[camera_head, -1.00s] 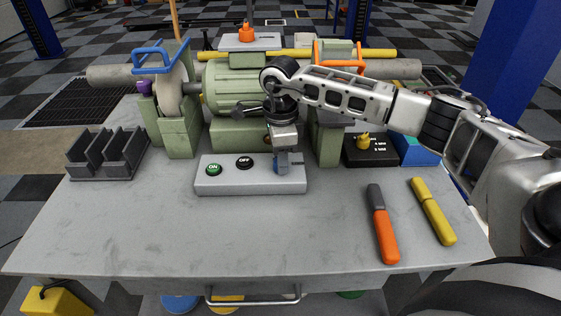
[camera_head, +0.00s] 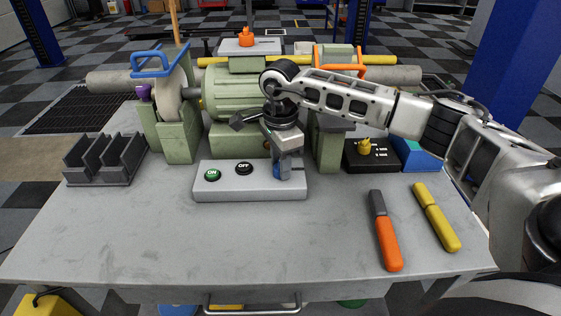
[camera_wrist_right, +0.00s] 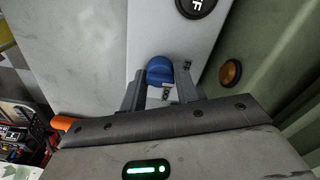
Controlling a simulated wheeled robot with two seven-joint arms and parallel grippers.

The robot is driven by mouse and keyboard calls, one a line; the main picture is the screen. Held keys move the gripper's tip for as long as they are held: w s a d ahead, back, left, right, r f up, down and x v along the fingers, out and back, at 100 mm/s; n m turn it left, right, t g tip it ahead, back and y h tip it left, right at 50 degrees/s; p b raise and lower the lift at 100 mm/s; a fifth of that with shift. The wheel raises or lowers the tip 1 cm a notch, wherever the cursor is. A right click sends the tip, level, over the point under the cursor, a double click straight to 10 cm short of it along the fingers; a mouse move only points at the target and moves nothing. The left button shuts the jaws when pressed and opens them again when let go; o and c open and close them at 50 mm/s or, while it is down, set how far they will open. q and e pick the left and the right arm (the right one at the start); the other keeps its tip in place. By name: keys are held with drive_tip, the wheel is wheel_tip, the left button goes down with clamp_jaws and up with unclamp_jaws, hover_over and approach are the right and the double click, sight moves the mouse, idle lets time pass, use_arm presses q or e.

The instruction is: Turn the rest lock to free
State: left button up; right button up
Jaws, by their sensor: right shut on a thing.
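A blue knob (camera_head: 277,173) stands at the right end of the grey control box on the bench. It also shows in the right wrist view (camera_wrist_right: 159,70). My right gripper (camera_head: 287,174) points down over it, with the fingers on either side of the knob and shut on it. The fingers partly hide the knob in the head view. My left gripper is not in view.
The grey box (camera_head: 225,188) carries a green ON button (camera_head: 212,175) and a black OFF button (camera_head: 244,168). The green grinder (camera_head: 230,92) stands behind. A black box with a yellow knob (camera_head: 365,147), an orange-handled tool (camera_head: 388,245) and a yellow tool (camera_head: 436,222) lie right. The front bench is clear.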

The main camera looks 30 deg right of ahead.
drive_tip(key=o, duration=0.8)
drive_tip(key=shift+r, duration=0.1)
drive_tip(key=shift+o, duration=0.8)
wheel_tip(320, 180, up, 16)
